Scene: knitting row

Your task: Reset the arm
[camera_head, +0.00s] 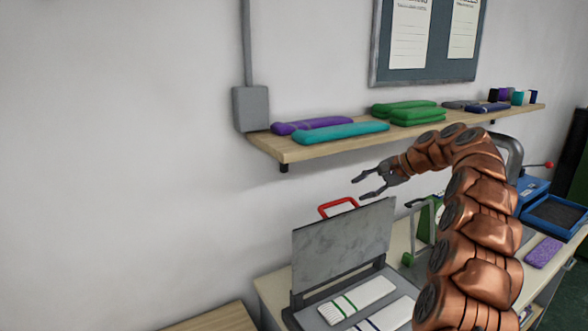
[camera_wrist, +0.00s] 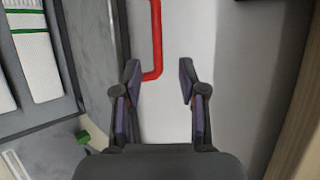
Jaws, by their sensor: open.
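My copper-coloured arm rises at the right of the head view and bends over to the left. My gripper (camera_head: 366,187) is open and empty, in the air below the shelf and above the raised grey plate of a press. In the wrist view my gripper (camera_wrist: 160,80) shows two dark fingers spread apart with nothing between them. The press's red handle (camera_head: 338,206) stands at the top of the raised plate (camera_head: 343,243). The red handle (camera_wrist: 154,40) also shows in the wrist view, beyond the fingers; I cannot tell the distance.
A wooden shelf (camera_head: 292,154) with folded purple, teal and green textiles (camera_head: 408,112) is close above my gripper. White striped socks (camera_head: 357,300) lie on the open press. A blue tray (camera_head: 553,213) and a purple cloth (camera_head: 543,252) are at right. The wall at left is clear.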

